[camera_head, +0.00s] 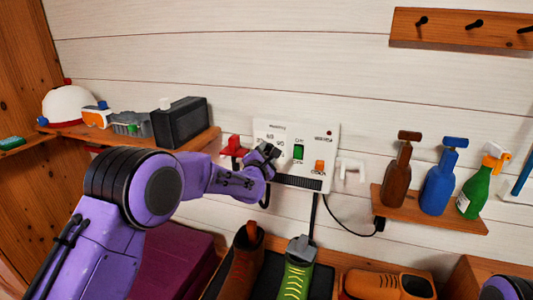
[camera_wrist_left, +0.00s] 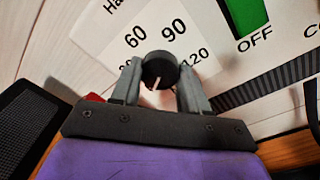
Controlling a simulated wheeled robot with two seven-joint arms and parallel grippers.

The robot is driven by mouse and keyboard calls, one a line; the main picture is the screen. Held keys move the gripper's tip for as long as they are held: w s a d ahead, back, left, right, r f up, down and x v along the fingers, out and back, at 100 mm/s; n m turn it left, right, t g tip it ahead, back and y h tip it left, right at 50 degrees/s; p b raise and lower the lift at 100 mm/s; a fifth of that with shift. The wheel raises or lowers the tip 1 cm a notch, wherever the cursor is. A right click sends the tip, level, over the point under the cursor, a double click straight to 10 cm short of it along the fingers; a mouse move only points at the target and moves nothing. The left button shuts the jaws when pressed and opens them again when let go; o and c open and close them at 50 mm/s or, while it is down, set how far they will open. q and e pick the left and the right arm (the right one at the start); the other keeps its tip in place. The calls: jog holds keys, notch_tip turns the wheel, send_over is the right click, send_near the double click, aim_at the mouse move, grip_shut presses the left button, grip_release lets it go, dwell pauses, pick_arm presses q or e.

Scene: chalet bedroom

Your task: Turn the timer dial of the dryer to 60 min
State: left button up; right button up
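The dryer panel (camera_head: 325,150) is a white box on the plank wall, with a green switch, an orange switch and a dark vent. Its timer dial (camera_wrist_left: 160,70) is a round black knob with a white mark on its lower side, as seen in the left wrist view. The printed numbers 60, 90 and 120 show around it. My left gripper (camera_head: 264,155) is at the panel, and in the left wrist view its fingers (camera_wrist_left: 159,85) sit on both sides of the dial, seemingly touching it. The head view hides most of the dial. My right gripper is out of view.
A left shelf (camera_head: 196,141) holds a dark box (camera_head: 180,122) and a white helmet (camera_head: 70,106). A right shelf (camera_head: 440,218) carries several spray bottles. Shoes (camera_head: 297,275) stand below the panel, and a cord hangs to its right. A peg rack (camera_head: 460,32) is above.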

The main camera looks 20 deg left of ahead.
pick_arm(q)
jog(key=c, duration=0.5)
jog(key=shift+o, duration=0.2)
jog(key=shift+f+m+b, duration=0.1)
jog(key=shift+m+b, duration=0.65)
jog(key=shift+m, duration=0.25)
jog(key=m+b, duration=0.1)
jog(key=m, duration=0.1)
jog(key=shift+m, duration=0.3)
jog(key=m+b, duration=0.1)
jog(key=m, duration=0.2)
jog(key=m+b, duration=0.2)
jog(key=m, duration=0.1)
jog(key=shift+m+t+h, duration=0.3)
jog(key=shift+m, duration=0.1)
jog(key=m+b, duration=0.2)
jog(key=m, duration=0.4)
jog(key=shift+m+h, duration=0.3)
jog(key=shift+m, duration=0.1)
jog(key=m+b, duration=0.1)
jog(key=m, duration=0.5)
jog(key=shift+m+h, duration=0.3)
